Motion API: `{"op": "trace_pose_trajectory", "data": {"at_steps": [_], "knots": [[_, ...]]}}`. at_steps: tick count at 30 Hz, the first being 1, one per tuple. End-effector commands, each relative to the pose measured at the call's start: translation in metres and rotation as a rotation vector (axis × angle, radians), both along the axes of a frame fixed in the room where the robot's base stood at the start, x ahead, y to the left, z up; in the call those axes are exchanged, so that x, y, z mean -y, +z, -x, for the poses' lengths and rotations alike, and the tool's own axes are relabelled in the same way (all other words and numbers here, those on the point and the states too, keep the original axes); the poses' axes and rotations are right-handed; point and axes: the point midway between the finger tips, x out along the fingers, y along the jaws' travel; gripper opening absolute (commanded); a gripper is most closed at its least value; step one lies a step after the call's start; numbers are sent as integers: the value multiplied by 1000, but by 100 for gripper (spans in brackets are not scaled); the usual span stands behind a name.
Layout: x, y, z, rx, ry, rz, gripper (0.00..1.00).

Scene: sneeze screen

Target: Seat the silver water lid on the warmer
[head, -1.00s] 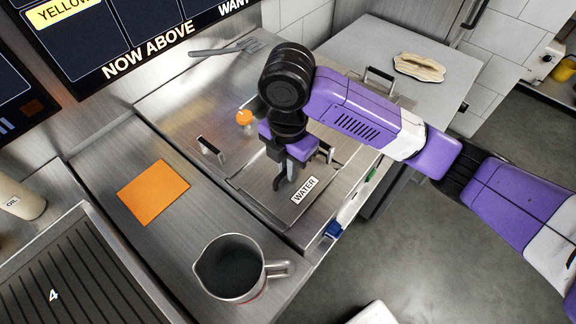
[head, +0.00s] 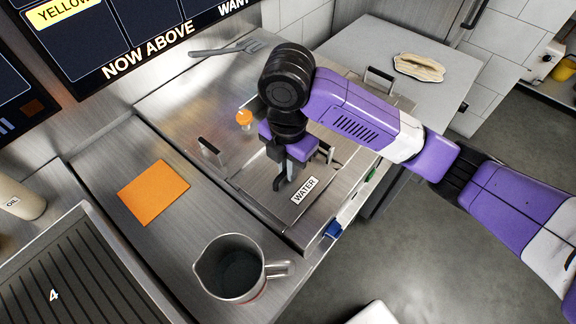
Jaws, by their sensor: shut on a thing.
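The silver water lid (head: 320,206), a flat steel plate with a white WATER label, lies level over the front right part of the steel warmer (head: 165,98). My gripper (head: 284,184) points down over the middle of the lid and is shut on its handle, which is mostly hidden by the fingers. The lid looks close to flush with the warmer top, but I cannot tell whether it rests fully in its opening. My wrist and arm hide the lid's far side.
Other black handles stand on the warmer at the left (head: 210,150) and back (head: 378,77). A metal pitcher (head: 232,268) stands in front, an orange square (head: 153,192) to the left.

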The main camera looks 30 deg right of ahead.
Motion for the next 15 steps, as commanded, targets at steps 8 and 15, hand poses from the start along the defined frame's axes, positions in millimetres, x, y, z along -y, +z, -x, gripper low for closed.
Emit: {"op": "trace_pose_trajectory", "data": {"at_steps": [8, 15], "knots": [[0, -1, 0, 1, 0, 0, 0], [0, -4, 0, 1, 0, 0, 0]]}}
